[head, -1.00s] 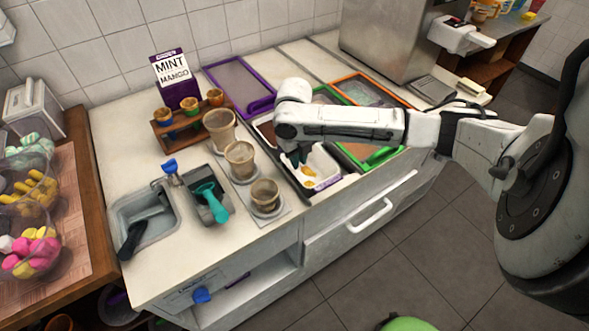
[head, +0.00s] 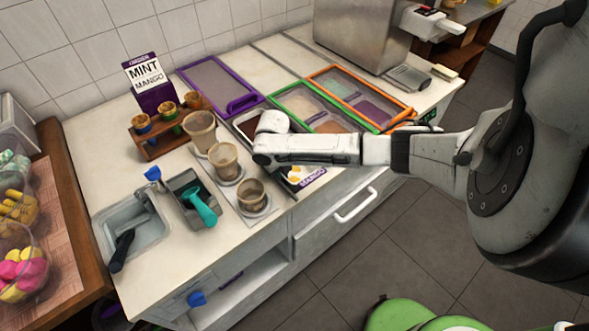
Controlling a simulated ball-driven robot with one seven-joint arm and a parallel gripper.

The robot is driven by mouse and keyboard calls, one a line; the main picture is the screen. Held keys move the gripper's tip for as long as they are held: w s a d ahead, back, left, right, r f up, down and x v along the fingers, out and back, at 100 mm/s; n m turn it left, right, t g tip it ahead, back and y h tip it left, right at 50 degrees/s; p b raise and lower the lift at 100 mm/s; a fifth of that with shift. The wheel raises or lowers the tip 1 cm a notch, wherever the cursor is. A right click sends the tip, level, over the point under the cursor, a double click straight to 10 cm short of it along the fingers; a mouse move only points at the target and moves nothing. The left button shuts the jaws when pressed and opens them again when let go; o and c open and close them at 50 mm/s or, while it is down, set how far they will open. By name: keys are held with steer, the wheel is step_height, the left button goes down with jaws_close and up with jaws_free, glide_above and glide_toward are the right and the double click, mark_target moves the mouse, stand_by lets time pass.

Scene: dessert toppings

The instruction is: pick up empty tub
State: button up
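A white tub (head: 291,174) with a little yellow-orange left in it sits in the counter well at the front edge, behind a purple label reading MANGO (head: 312,177). My arm crosses over it in the head view and hides most of it. My gripper is hidden behind my forearm and wrist, above or in the tub area, so I cannot see its fingers or any contact. A dark brown-filled tub (head: 247,122) shows just behind my wrist.
Green-framed (head: 287,93) and orange-framed (head: 357,80) lids cover wells to the right. A purple-framed lid (head: 213,82) lies behind. Several cups, including one at the front (head: 251,196), stand close left of the tub. A sink (head: 130,228) is further left.

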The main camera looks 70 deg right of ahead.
steer(key=shift+f, duration=0.35)
steer(key=shift+c, duration=0.3)
jaws_close()
steer(key=shift+r, duration=0.1)
